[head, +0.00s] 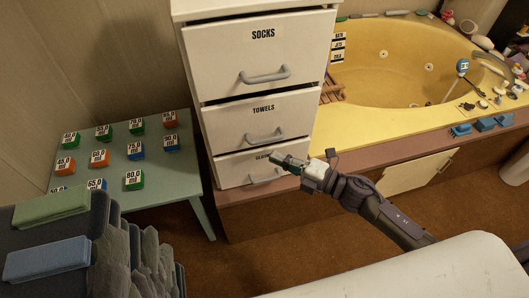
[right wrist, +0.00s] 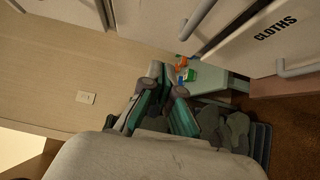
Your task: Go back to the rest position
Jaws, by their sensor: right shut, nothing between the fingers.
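My right gripper (head: 278,160) is shut and empty. In the head view it lies in front of the lowest drawer (head: 236,171) of the white cabinet, covering part of its label. Its arm comes in from the lower right. In the right wrist view, that drawer's label reads CLOTHS (right wrist: 275,28). My left gripper is not in view.
The white cabinet's SOCKS drawer (head: 225,62) and TOWELS drawer (head: 228,124) have grey handles. A green table (head: 185,186) with several numbered blocks stands left. A yellow tub (head: 365,92) is behind right. Dark grey rounded shapes (head: 120,250) fill the lower left. Brown floor (head: 290,240) shows in front.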

